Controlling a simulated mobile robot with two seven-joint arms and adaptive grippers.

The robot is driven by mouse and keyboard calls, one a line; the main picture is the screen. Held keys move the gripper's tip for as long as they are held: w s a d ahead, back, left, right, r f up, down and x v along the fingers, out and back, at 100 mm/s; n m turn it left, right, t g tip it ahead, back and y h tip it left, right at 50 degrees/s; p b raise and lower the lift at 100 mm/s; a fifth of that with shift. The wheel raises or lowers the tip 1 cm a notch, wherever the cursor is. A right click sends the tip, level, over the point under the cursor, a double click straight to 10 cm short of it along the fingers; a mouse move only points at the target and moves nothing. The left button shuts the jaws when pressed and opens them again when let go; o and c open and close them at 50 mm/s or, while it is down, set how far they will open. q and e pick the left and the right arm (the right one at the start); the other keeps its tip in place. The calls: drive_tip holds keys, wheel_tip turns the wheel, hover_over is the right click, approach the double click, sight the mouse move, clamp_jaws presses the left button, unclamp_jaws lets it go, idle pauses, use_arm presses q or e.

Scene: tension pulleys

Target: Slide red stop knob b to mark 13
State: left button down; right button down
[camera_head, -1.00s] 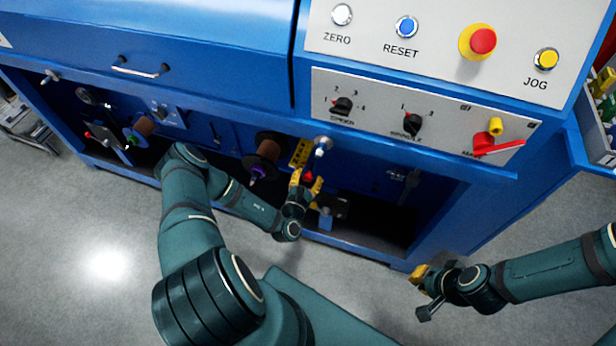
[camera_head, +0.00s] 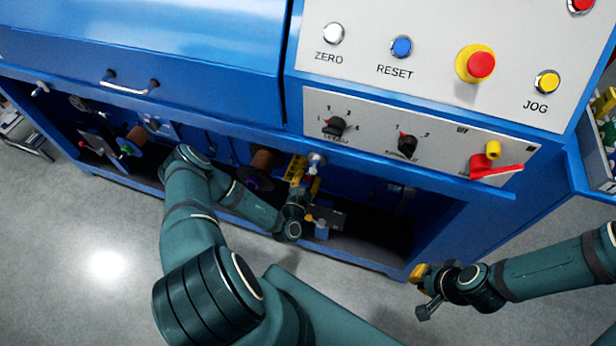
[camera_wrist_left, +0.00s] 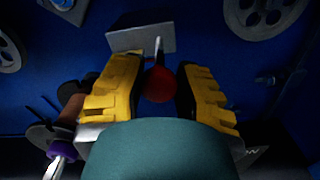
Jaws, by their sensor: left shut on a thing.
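The red stop knob (camera_wrist_left: 160,84) is a round red ball on a pale stem below a grey block (camera_wrist_left: 141,39) in the left wrist view. My left gripper (camera_wrist_left: 160,92) has its yellow fingers on both sides of the ball, shut on it. In the head view my left gripper (camera_head: 306,182) is inside the open lower bay of the blue machine (camera_head: 215,55), and the knob is largely hidden there. No letter or mark 13 can be read. My right gripper (camera_head: 420,275) is outside the machine at the lower right, apart from everything; its finger gap is unclear.
A brown spool (camera_head: 263,160) is left of my left gripper in the bay. A round silver knob (camera_head: 317,160) on the machine's lower edge is close above the gripper. The control panel with a red lever (camera_head: 497,172) is above right. Open floor (camera_head: 70,215) lies in front.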

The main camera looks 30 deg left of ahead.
use_arm(q)
drive_tip(key=shift+s, duration=0.25)
drive_tip(key=c, duration=0.6)
unclamp_jaws()
drive_tip(key=v, duration=1.2)
drive_tip(key=shift+d, duration=0.15)
drive_tip(key=shift+r, duration=0.1)
